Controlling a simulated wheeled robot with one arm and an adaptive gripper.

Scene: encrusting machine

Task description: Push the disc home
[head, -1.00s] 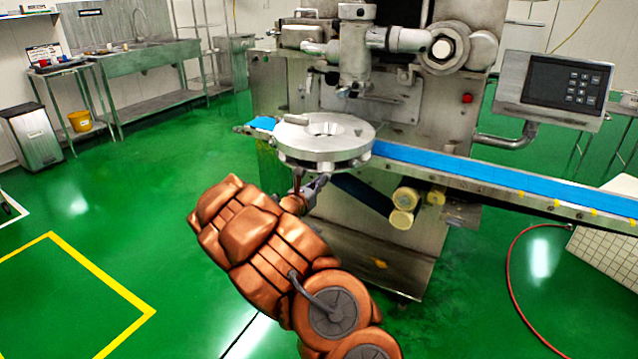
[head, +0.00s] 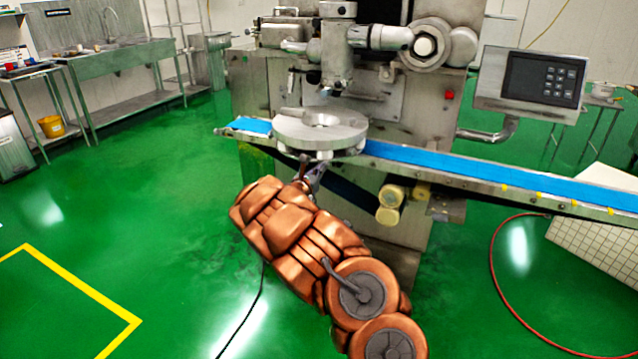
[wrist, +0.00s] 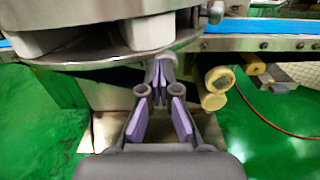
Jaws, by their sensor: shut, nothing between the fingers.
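The disc (head: 345,135) is a thick, round, pale metal plate with a hollow in its top. It sits level at the front of the machine, over the blue belt, below the upright metal head. In the wrist view the disc (wrist: 85,57) fills the upper left, with large pale blocks on it. My gripper (head: 305,168) is below the disc's front edge in the head view, partly hidden by my arm. In the wrist view my gripper (wrist: 160,68) has its purple-padded fingertips together and empty, close to the disc's rim; I cannot tell whether they touch.
The blue belt (head: 500,182) runs right along a metal rail. Pale rollers (head: 390,205) hang below it. A control panel (head: 541,78) stands at the right. A red hose (head: 492,270) lies on the floor. The green floor at left is open.

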